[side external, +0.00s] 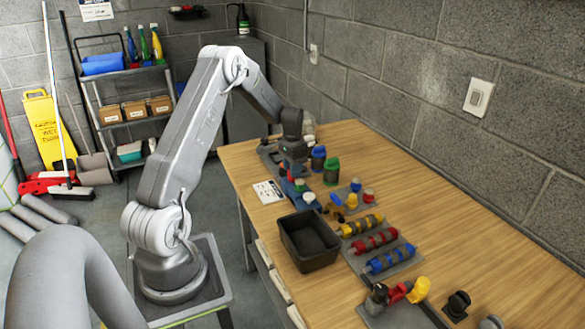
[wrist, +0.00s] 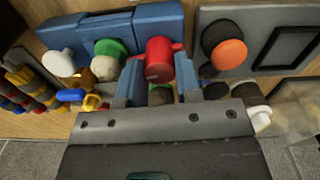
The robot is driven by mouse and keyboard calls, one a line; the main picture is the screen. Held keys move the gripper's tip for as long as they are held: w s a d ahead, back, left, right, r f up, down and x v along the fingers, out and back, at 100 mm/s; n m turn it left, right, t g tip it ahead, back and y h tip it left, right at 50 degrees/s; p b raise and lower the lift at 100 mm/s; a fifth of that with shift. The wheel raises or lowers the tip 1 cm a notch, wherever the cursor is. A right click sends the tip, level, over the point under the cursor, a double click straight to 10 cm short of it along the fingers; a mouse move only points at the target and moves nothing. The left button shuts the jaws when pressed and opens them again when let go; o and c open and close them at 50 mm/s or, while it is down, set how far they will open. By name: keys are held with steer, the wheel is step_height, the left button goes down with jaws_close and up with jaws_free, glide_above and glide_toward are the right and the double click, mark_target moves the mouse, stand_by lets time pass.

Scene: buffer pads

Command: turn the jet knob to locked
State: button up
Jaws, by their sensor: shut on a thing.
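My gripper (wrist: 158,78) is in the wrist view, with its two blue fingers on either side of a red knob (wrist: 158,52). It is shut on this red knob, which stands at the right end of a blue block (wrist: 157,18). Small marking on the knob is too small to read. In the side view my gripper (side external: 292,165) is low over the blue block at the table's far left, and its fingertips are hard to make out. I cannot tell from any readable label which knob is the jet one. A black round knob (wrist: 213,36) sits beside an orange one (wrist: 229,54).
A white knob (wrist: 58,63) and a green knob (wrist: 110,47) are close left of my fingers. Coloured rollers (side external: 376,240) and a black bin (side external: 308,243) are nearer the front.

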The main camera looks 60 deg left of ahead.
steer(key=shift+m, duration=1.3)
steer(key=o, duration=0.9)
steer(key=shift+r, duration=0.1)
step_height(320, 180, up, 14)
steer(key=shift+f, duration=0.15)
